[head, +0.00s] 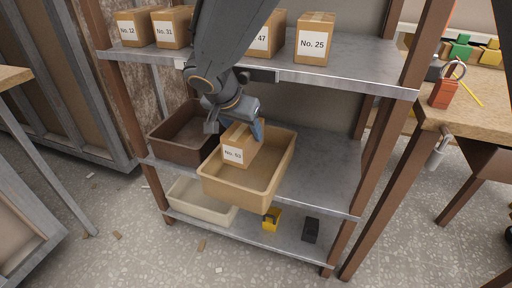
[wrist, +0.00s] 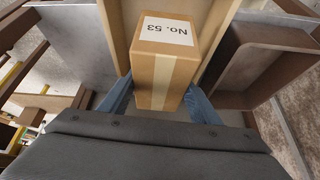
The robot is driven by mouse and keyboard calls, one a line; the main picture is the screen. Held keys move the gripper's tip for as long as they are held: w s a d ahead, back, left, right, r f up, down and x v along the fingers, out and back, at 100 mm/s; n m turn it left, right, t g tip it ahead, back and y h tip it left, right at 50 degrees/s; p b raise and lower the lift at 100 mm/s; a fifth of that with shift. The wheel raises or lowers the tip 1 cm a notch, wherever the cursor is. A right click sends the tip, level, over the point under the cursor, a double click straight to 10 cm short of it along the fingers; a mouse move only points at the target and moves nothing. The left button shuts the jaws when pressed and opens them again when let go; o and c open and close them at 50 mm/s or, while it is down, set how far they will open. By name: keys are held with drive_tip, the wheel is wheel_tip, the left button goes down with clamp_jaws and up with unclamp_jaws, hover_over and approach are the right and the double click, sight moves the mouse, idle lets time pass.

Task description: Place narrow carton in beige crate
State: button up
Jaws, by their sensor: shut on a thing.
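The narrow carton (head: 238,146) is a brown cardboard box with a white label; in the wrist view the carton (wrist: 168,65) shows "No. 53" and a pale tape strip. My gripper (wrist: 160,100) is shut on it, one blue finger on each side. The beige crate (head: 247,190) stands on the middle shelf, jutting past its front edge. The carton is over the crate's left part, covering some of its left rim in the head view. I cannot tell whether its bottom touches the crate floor.
A dark brown crate (head: 184,150) stands close to the left of the beige crate. A cream bin (head: 200,203), a yellow object (head: 271,219) and a black object (head: 311,230) are on the bottom shelf. Several cartons, including No. 25 (head: 314,42), line the upper shelf (head: 350,72).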

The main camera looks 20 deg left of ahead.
drive_tip(key=f+b, duration=0.1)
drive_tip(key=f, duration=0.5)
drive_tip(key=f+b, duration=0.2)
drive_tip(key=f, duration=0.4)
drive_tip(key=shift+w, duration=0.2)
drive_tip(key=shift+f+b, duration=0.15)
drive_tip(key=shift+b, duration=0.35)
drive_tip(key=o, duration=1.4)
